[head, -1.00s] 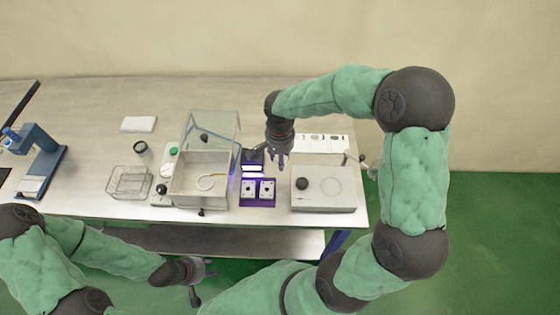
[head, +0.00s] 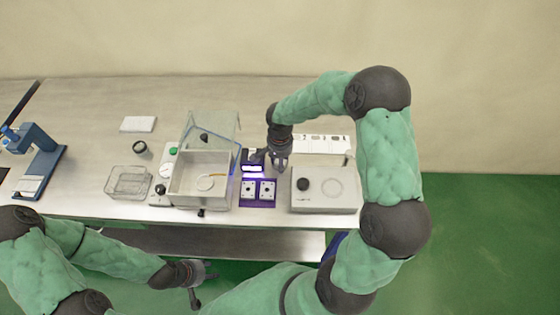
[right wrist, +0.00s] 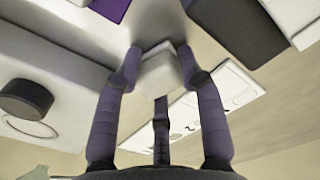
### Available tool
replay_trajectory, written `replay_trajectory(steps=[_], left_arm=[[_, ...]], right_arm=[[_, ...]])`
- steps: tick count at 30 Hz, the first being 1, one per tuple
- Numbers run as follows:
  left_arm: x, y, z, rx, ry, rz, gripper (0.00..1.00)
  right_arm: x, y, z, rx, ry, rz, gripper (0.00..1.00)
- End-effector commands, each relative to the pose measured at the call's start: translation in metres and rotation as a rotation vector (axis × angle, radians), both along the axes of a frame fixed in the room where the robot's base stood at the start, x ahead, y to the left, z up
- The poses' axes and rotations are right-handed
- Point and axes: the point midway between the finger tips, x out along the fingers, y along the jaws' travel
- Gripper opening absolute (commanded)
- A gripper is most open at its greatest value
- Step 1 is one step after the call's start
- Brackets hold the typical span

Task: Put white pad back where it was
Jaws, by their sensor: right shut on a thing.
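My right gripper (head: 278,164) is above the table between the purple fixture and the grey-white box. In the right wrist view its fingers (right wrist: 158,70) are closed around a small white pad (right wrist: 160,76), which looks like a block. The pad cannot be made out in the head view. A purple fixture (head: 271,206) holds two white square pieces with dark centres, with a lit dark unit (head: 252,162) behind it. My left gripper (head: 203,283) is low in front of the table with its fingers spread and empty.
A grey-white box (head: 335,203) with a black knob stands right of the fixture. A white strip (head: 325,143) with several marks lies behind it. An open-lidded chamber (head: 188,190) stands left, then a clear tray (head: 128,192). A flat white slab (head: 138,124) lies at back left.

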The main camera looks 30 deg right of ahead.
Motion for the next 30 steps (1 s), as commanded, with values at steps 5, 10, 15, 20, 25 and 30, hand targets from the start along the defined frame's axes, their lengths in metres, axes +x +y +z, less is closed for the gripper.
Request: replay_trajectory(steps=[5, 10, 15, 20, 25, 30], left_arm=[[0.0, 0.0, -0.004, 0.0, 0.0, 0.0, 0.4], [0.0, 0.0, -0.003, 0.0, 0.0, 0.0, 0.4], [0.0, 0.0, -0.003, 0.0, 0.0, 0.0, 0.4], [0.0, 0.0, -0.001, 0.0, 0.0, 0.0, 0.4], [0.0, 0.0, 0.004, 0.0, 0.0, 0.0, 0.4], [0.0, 0.0, 0.009, 0.0, 0.0, 0.0, 0.4]], right_arm=[[0.0, 0.0, -0.004, 0.0, 0.0, 0.0, 0.08], [0.0, 0.0, -0.003, 0.001, 0.001, 0.0, 0.63], [0.0, 0.0, -0.003, 0.001, 0.001, 0.0, 0.63], [0.0, 0.0, -0.001, 0.0, 0.001, 0.0, 0.63], [0.001, 0.0, 0.017, 0.0, -0.001, -0.001, 0.63], [0.001, 0.0, 0.052, -0.001, -0.004, 0.0, 0.63]])
